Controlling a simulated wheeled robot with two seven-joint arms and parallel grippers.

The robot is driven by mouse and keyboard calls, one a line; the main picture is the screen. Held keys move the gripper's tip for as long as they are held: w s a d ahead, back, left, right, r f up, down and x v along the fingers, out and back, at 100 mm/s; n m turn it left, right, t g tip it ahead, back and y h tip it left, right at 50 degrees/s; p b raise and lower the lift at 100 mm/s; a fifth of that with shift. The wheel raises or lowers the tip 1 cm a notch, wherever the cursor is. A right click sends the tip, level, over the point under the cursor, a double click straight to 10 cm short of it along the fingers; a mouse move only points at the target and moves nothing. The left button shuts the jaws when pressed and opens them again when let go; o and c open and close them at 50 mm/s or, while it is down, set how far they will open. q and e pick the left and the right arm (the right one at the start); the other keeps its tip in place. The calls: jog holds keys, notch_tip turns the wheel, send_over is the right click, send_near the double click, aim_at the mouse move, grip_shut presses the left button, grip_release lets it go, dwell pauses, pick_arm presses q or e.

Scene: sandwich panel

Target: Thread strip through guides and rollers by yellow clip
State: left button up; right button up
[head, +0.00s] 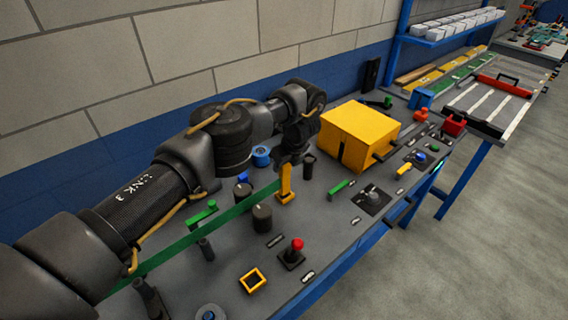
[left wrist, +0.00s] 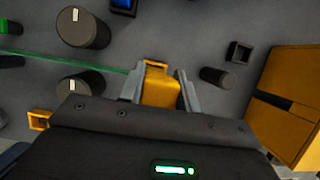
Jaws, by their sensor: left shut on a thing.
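My left gripper (head: 288,160) is shut on the yellow clip (head: 286,184), which hangs upright just above the panel. The left wrist view shows the clip (left wrist: 160,86) between the two fingers. The green strip (head: 190,240) runs from the clip towards the lower left, behind my left arm, which hides part of it. In the left wrist view the strip (left wrist: 90,67) passes between two dark rollers, one above (left wrist: 84,27) and one below (left wrist: 76,87). The nearer dark roller (head: 262,217) also shows in the head view. My right gripper is not in view.
A yellow box (head: 365,130) with a dark slot stands right of the clip. A dark post (head: 308,167) stands between them. A yellow square frame (head: 252,280) and a red button (head: 297,244) are nearer the front edge. A green lever (head: 339,187) is to the right.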

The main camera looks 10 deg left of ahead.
pick_arm(q)
jog(key=shift+f+b, duration=1)
jog(key=shift+f, duration=0.3)
jog(key=o, duration=1.1)
notch_tip(320, 180, up, 9)
jog(key=p, duration=0.7)
jog(key=shift+r+p, duration=0.1)
jog(key=shift+p, duration=0.25)
